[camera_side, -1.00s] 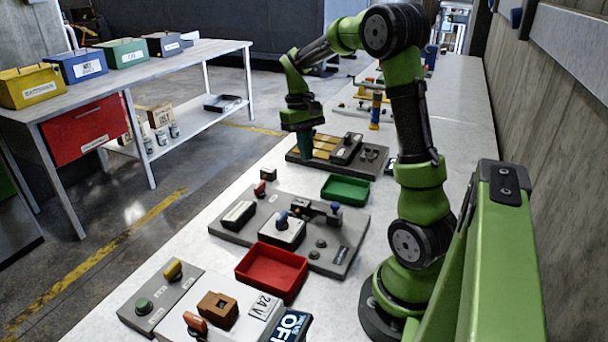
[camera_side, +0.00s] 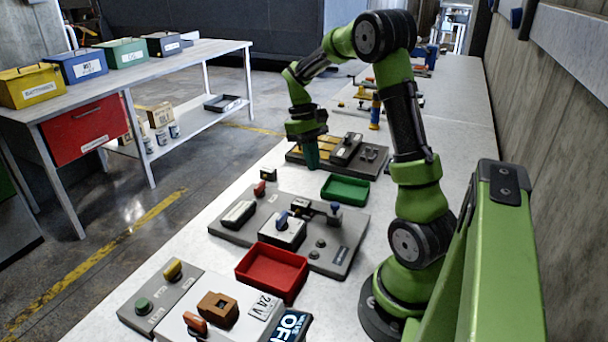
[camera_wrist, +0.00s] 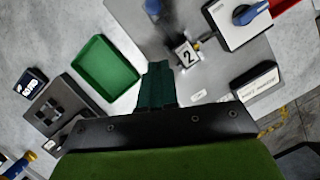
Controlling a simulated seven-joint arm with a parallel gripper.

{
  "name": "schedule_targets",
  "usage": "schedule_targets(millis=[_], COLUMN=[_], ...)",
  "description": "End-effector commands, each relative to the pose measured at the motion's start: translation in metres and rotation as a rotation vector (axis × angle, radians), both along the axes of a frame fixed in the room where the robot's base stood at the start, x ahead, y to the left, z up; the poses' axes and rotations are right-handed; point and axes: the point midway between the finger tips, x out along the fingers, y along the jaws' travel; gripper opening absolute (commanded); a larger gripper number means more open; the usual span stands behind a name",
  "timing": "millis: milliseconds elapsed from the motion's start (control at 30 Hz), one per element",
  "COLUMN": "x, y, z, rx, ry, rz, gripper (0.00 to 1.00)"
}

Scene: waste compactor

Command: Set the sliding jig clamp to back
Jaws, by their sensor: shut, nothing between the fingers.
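No part is clearly marked as the jig clamp, so I cannot tell its setting. In the side view, the far grey fixture plate (camera_side: 371,168) carries yellow slats (camera_side: 318,152) and a long black block (camera_side: 346,149). The middle plate (camera_side: 340,262) carries a dark rail-like part (camera_side: 308,207) and blue knobs. My gripper (camera_side: 311,166) points down at the front of the far plate, before the slats, and is shut and empty. Its dark green fingers (camera_wrist: 158,78) are together in the wrist view. I cannot tell whether they touch the plate. My gripper hides part of the slats.
A green tray (camera_side: 345,199) stands between the plates, close right of my fingers. It also shows in the wrist view (camera_wrist: 130,76). A red tray (camera_side: 272,285) stands nearer. A small block marked 2 (camera_wrist: 187,55) is ahead in the wrist view.

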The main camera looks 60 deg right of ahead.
Motion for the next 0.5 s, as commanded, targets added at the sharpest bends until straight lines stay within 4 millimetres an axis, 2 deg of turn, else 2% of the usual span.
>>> schedule_targets(millis=[100,267,500], x=[-0.009,-0.017,-0.044], y=[0.005,0.009,0.023], z=[-0.026,-0.057,-0.059], rx=[0.003,0.003,-0.001], ry=[0.005,0.003,-0.001], rz=[-0.001,-0.002,-0.001], gripper=[0.0,0.0,0.0])
